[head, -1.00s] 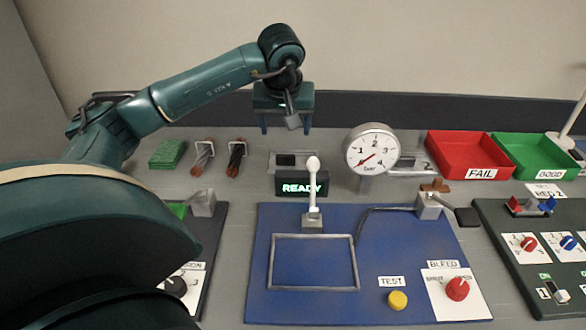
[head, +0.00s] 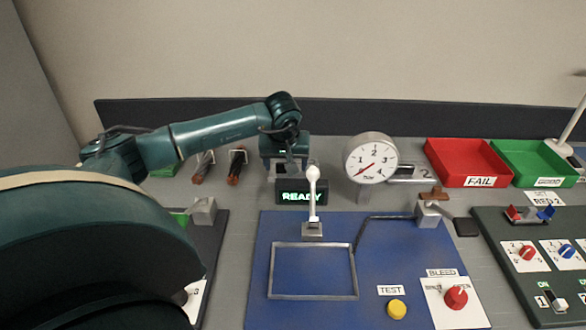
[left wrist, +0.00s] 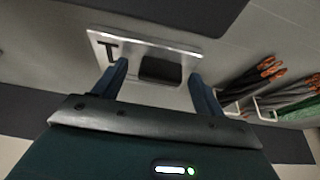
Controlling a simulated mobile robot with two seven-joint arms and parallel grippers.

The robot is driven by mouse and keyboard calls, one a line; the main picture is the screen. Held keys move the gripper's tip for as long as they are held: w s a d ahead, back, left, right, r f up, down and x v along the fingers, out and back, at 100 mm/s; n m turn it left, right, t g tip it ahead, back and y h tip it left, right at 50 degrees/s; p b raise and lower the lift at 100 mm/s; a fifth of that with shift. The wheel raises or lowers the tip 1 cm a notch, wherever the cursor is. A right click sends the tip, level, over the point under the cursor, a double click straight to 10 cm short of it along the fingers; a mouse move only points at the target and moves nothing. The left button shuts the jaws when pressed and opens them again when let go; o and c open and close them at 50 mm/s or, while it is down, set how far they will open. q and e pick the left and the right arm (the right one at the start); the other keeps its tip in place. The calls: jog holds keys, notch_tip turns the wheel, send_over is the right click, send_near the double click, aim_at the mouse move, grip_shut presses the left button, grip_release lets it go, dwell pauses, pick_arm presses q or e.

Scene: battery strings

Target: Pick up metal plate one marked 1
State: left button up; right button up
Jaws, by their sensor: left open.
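Metal plate one (left wrist: 137,50) shows in the left wrist view as a pale metal plate with a dark mark like a 1 and a dark block on it. It lies on the bench. In the head view it is mostly hidden behind my left gripper (head: 284,172) and the READY display. My left gripper is open and low over the plate. In the left wrist view its two fingers (left wrist: 160,75) stand on either side of the dark block, with nothing gripped. I cannot tell whether they touch the plate. My right gripper is not in view.
The READY display (head: 302,197) and a white lever (head: 313,192) stand just in front of my left gripper. Brown-tipped probes (head: 237,166) lie to the left. Red (head: 460,160) and green (head: 530,160) trays sit further right.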

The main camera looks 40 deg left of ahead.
pick_arm(q)
jog(key=shift+c, duration=0.3)
jog(key=c, duration=1.3)
jog(key=shift+r, duration=0.1)
